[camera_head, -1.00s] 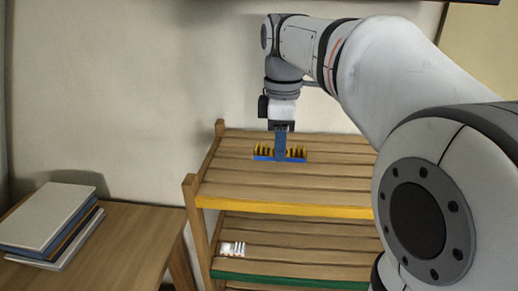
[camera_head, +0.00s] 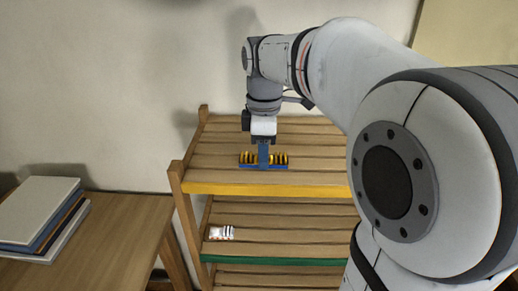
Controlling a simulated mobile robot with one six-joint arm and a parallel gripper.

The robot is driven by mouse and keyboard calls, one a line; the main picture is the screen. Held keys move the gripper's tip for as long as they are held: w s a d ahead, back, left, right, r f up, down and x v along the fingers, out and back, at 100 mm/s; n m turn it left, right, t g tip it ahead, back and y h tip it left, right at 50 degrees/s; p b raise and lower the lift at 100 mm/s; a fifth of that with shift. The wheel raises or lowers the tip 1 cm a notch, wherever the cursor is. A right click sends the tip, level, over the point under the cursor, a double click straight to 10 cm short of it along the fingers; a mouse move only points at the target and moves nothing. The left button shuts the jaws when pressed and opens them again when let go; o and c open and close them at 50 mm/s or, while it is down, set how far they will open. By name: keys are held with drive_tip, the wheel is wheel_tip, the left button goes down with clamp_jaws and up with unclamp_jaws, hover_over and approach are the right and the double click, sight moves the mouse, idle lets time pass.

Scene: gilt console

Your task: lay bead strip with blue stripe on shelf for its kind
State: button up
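The bead strip with a blue stripe (camera_head: 278,167) has a row of yellow beads along a blue edge. It is at the top shelf (camera_head: 320,150), which has a yellow front edge. My gripper (camera_head: 264,160) points down at the middle of the strip, and its blue fingers hide part of the beads. The fingers appear closed around the strip, but their gap is too small to make out. I cannot tell whether the strip touches the shelf boards.
A lower shelf (camera_head: 290,243) with a green front edge holds a small white striped item (camera_head: 221,233). A wooden table (camera_head: 110,225) at the left bears stacked books (camera_head: 40,210). My arm covers the right side of the rack. The top shelf's left part is clear.

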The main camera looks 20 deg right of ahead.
drive_tip(key=o, duration=0.3)
drive_tip(key=shift+o, duration=0.2)
wheel_tip(320, 180, up, 8)
drive_tip(key=shift+f, duration=0.1)
idle(0.4)
